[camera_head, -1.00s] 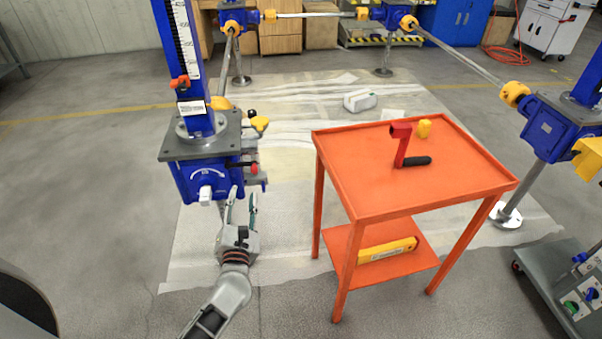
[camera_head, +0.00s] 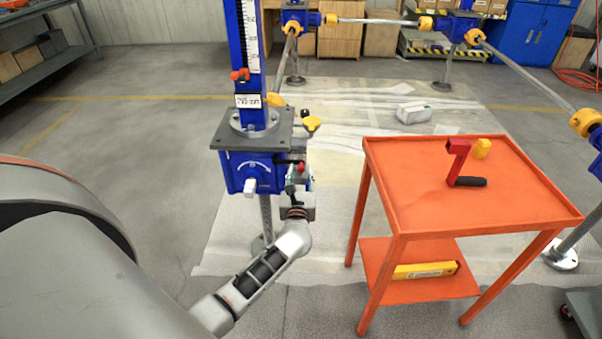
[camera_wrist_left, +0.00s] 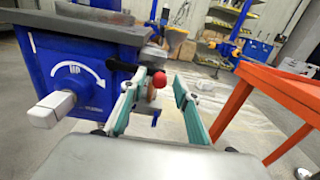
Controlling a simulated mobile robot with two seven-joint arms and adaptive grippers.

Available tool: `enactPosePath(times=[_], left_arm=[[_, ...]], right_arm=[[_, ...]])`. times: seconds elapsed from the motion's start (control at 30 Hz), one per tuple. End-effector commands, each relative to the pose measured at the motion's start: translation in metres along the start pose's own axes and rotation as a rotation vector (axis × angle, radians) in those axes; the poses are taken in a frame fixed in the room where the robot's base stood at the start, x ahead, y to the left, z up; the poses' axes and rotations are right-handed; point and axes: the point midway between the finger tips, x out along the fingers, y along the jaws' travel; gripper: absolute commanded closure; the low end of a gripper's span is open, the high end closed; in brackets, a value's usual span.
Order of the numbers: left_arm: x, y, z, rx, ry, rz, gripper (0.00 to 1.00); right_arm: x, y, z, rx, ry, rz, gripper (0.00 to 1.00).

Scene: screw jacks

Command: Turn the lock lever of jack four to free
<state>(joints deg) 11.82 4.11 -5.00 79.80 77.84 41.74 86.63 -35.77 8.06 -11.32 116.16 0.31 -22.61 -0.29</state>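The nearest blue screw jack (camera_head: 252,172) stands left of centre, with a grey top plate and a scale column. Its lock lever has a red knob (camera_head: 301,167) on the right side of the housing. The red knob also shows in the left wrist view (camera_wrist_left: 159,79). My left gripper (camera_head: 300,178) is at the jack's right side, close to the lever and partly hidden by my own wrist. In the left wrist view its two green-edged fingers (camera_wrist_left: 158,86) are spread apart. The knob appears between the fingertips; I cannot tell whether they touch it. My right gripper is out of view.
A white square shaft end (camera_wrist_left: 50,109) sticks out from the jack's front. Floor between jack and cart is clear.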

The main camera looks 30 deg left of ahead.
Motion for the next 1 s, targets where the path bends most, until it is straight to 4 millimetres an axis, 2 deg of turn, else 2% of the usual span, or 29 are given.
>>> enactPosePath(times=[0.27, 0.3, 0.4, 0.77, 1.0], left_arm=[[0.002, 0.0, 0.0, 0.001, 0.0, 0.0, 0.69], [0.002, 0.0, 0.0, 0.001, 0.0, 0.0, 0.79], [0.002, 0.0, 0.0, 0.001, 0.0, 0.0, 1.0], [0.001, 0.0, -0.003, 0.029, 0.0, 0.0, 1.0], [0.001, 0.001, -0.014, 0.149, 0.002, 0.0, 1.0]], right_arm=[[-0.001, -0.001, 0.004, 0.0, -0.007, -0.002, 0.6], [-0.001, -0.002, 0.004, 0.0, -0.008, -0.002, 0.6], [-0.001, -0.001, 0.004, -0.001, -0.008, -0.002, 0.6], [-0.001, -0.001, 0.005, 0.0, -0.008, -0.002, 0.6], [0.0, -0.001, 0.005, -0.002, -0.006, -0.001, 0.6]])
